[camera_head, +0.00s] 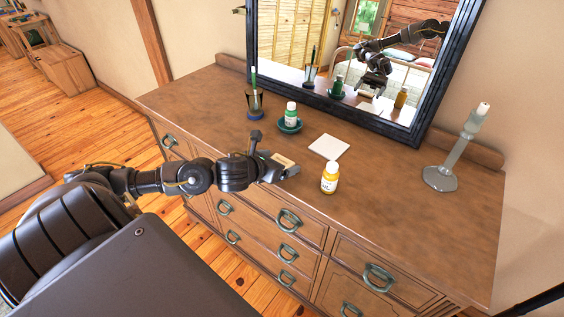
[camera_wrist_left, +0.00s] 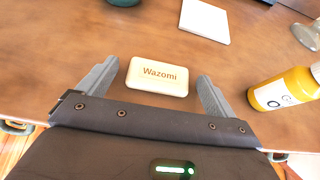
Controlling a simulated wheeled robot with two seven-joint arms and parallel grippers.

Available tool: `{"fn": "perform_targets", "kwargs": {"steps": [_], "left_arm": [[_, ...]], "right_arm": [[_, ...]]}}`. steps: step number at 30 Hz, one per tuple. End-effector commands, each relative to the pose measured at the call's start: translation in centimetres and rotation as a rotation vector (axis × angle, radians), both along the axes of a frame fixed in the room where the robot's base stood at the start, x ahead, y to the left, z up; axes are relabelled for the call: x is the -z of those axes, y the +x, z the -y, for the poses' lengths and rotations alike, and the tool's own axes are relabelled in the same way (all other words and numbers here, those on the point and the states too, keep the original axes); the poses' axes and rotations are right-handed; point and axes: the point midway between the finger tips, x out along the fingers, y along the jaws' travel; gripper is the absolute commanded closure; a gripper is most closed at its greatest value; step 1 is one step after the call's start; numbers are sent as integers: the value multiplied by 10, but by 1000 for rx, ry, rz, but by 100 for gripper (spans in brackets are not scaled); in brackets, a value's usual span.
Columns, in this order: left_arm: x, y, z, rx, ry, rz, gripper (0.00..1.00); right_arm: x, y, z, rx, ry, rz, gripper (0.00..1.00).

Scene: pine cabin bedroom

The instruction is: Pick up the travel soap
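The travel soap (camera_wrist_left: 158,77) is a cream bar printed "Wazomi", lying flat on the dresser top near its front edge. In the head view the soap (camera_head: 282,160) shows only in part, behind my left gripper (camera_head: 283,169). In the left wrist view my left gripper (camera_wrist_left: 152,88) is open, with one finger to each side of the soap and a visible gap on both sides. The fingers appear not to touch it. My right gripper does not show.
A yellow bottle (camera_head: 329,178) stands right of the soap. A white square (camera_head: 329,147) lies behind it. A green-white bottle (camera_head: 291,115) on a dish, a cup (camera_head: 255,104), a mirror (camera_head: 424,90) and a candlestick (camera_head: 445,165) are farther off. The dresser's right front is clear.

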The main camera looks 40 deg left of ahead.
Motion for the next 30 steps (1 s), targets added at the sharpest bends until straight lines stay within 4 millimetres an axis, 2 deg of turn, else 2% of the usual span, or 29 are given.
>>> {"fn": "perform_targets", "kwargs": {"steps": [1,9,10,20,23,27,30], "left_arm": [[0,0,0,0,0,0,15],[0,0,0,0,0,0,51],[0,0,0,0,0,0,52],[-6,0,0,1,0,1,52],[-15,0,0,3,1,3,52],[-38,0,-1,2,5,4,52],[-52,-15,2,4,6,2,52]], "right_arm": [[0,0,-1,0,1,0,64],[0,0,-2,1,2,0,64],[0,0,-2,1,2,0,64],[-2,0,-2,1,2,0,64],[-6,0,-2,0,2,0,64],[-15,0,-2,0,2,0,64],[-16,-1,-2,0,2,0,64]]}}
